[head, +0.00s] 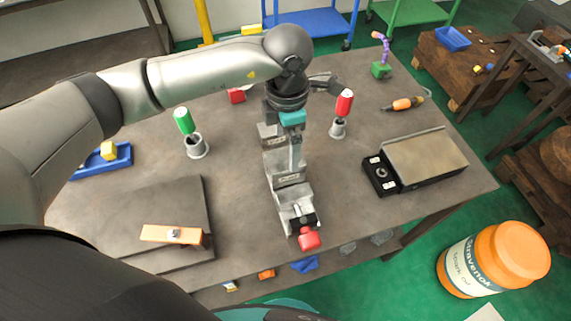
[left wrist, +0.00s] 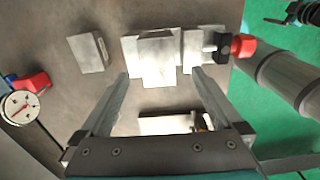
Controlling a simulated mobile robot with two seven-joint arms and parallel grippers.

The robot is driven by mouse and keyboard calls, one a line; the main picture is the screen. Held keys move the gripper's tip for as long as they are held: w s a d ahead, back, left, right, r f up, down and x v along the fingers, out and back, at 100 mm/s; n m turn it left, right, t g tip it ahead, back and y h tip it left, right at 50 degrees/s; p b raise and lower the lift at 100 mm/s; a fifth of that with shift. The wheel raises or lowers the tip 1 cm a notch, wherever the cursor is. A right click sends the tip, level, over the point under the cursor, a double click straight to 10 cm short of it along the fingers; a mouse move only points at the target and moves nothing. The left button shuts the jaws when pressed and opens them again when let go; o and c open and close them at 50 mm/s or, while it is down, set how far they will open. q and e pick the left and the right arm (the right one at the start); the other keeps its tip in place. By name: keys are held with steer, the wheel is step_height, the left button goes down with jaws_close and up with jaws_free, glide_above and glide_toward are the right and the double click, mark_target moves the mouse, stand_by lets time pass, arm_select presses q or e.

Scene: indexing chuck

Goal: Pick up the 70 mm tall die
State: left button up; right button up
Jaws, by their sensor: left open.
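No die is clearly marked, and heights cannot be read. One loose grey block (left wrist: 88,52) lies beside the grey vise (left wrist: 195,50) in the left wrist view; I cannot pick it out in the head view. A raised grey block (left wrist: 158,60) sits along the vise between its end pieces; I cannot tell whether it is part of the vise. The vise also shows in the head view (head: 284,179), with a red knob (head: 309,239). My left gripper (left wrist: 158,73) points down over the vise, open, with nothing visibly held. My right gripper is not seen.
The right front corner is clear.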

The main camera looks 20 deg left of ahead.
mark_target(286, 158)
arm_select(q)
step_height(286, 158, down, 7)
steer(key=shift+w+a+f+p, duration=0.1)
steer(key=shift+a+f+p, duration=0.1)
steer(key=shift+p, duration=0.2)
jaws_close()
stand_by(0.8)
steer(key=shift+w+r, duration=0.15)
